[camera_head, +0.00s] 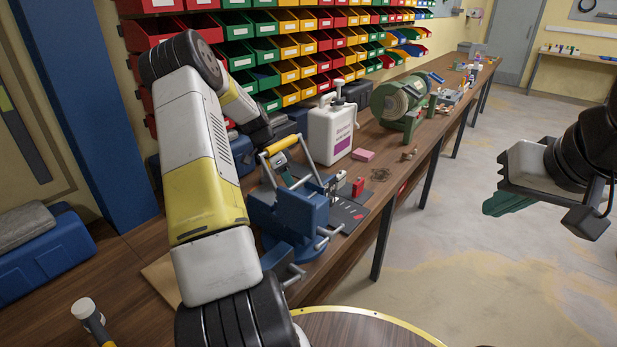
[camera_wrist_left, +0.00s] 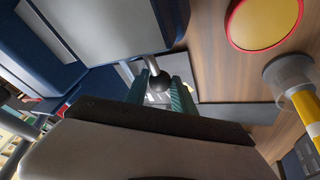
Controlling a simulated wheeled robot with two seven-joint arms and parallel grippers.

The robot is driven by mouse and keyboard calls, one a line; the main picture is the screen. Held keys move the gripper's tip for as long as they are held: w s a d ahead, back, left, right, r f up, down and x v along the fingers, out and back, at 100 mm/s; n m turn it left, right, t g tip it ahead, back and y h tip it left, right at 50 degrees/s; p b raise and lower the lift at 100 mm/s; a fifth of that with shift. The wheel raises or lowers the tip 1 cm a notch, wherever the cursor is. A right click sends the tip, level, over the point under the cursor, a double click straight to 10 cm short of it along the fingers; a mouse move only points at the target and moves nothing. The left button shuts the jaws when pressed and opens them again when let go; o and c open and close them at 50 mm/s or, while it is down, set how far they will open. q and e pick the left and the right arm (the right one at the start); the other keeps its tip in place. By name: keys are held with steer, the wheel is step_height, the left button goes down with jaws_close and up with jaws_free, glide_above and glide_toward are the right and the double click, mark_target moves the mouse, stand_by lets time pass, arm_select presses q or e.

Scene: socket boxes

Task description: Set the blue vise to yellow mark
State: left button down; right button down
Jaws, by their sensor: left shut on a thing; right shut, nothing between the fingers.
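The blue vise (camera_head: 292,215) stands on the wooden bench, partly behind my left arm in the head view. Its blue and grey body (camera_wrist_left: 115,25) fills the upper left of the left wrist view. My left gripper (camera_wrist_left: 162,95) has its green fingers closed around the dark ball end (camera_wrist_left: 160,82) of a metal rod at the vise. My right gripper (camera_head: 508,203) is shut and empty over the floor.
A hammer with a yellow handle (camera_head: 90,315) lies at lower left; it also shows in the left wrist view (camera_wrist_left: 300,95). Coloured bins (camera_head: 290,45) line the wall.

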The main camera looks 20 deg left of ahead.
mark_target(268, 190)
arm_select(q)
steer(key=shift+a, duration=0.2)
stand_by(0.6)
steer(key=shift+s+a+n+t, duration=0.4)
steer(key=shift+a+n, duration=0.3)
steer(key=shift+s+a+n+t, duration=0.4)
steer(key=shift+s+a+n, duration=0.35)
steer(key=shift+a+n, duration=0.25)
steer(key=shift+s+a+n+t+y, duration=0.4)
steer(key=shift+s+a+n+y, duration=0.2)
steer(key=shift+s+a+n, duration=0.65)
steer(key=shift+w+d, duration=0.1)
steer(key=shift+d, duration=0.05)
steer(key=c, duration=1.1)
jaws_free()
steer(key=shift+o, duration=0.2)
steer(key=shift+d, duration=0.1)
steer(key=shift+r, duration=0.1)
